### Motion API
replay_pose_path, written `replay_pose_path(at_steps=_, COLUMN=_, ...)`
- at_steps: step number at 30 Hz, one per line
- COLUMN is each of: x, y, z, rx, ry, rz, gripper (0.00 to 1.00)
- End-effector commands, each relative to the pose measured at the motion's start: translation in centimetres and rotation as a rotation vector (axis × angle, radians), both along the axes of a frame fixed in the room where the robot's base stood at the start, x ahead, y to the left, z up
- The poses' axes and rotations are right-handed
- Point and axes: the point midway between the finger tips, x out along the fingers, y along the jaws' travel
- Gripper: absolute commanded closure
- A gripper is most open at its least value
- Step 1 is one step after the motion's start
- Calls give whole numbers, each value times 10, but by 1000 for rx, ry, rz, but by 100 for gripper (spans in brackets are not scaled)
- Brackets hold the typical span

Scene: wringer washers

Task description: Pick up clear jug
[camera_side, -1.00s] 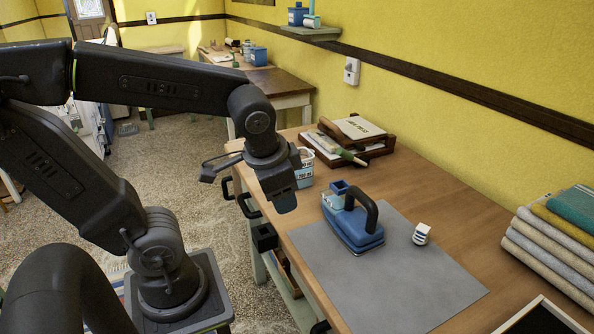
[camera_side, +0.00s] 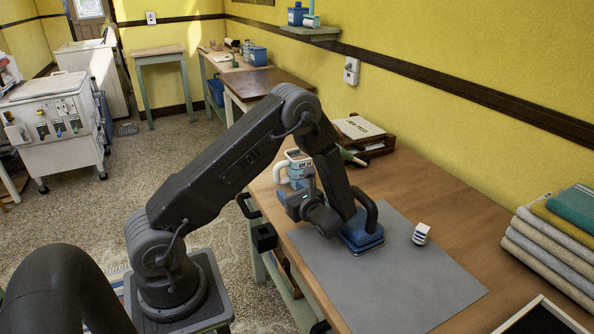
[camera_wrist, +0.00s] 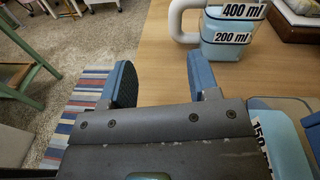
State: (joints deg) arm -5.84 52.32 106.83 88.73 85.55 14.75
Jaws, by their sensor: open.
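The clear jug (camera_wrist: 228,45) is see-through with pale blue contents, ml marks and a thick white handle (camera_wrist: 176,18). In the side view the jug (camera_side: 298,162) stands on the wooden table, left of the iron, with its handle (camera_side: 280,172) toward the left. My gripper (camera_wrist: 161,80) is open, its blue fingers apart with nothing between them. In the wrist view the jug is beyond the fingers, mostly ahead of the right one, and its handle is ahead of the gap. In the side view my gripper is low, just in front of the jug; its fingertips are hard to make out.
A blue iron (camera_side: 366,233) stands on the grey mat (camera_side: 395,285), partly behind my arm. A small striped white item (camera_side: 421,234) is right of it. A wooden press (camera_side: 372,143) is behind the jug. Folded cloths (camera_side: 555,245) lie at the right. The mat's front is clear.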

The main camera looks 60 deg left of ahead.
Motion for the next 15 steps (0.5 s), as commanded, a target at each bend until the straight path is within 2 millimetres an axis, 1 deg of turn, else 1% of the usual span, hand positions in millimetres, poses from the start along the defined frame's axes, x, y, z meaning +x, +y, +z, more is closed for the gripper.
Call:
replay_pose_path(at_steps=1, x=3, y=4, z=-12, rx=23, ry=40, rz=-28, gripper=45)
replay_pose_path(at_steps=3, x=6, y=7, z=-21, rx=49, ry=75, rz=-62, gripper=45)
replay_pose_path(at_steps=6, x=9, y=10, z=-29, rx=69, ry=103, rz=-90, gripper=45)
replay_pose_path(at_steps=8, x=10, y=12, z=-31, rx=75, ry=110, rz=-97, gripper=45)
replay_pose_path(at_steps=11, x=10, y=23, z=-32, rx=77, ry=113, rz=-98, gripper=45)
replay_pose_path(at_steps=15, x=10, y=50, z=-31, rx=77, ry=111, rz=-95, gripper=45)
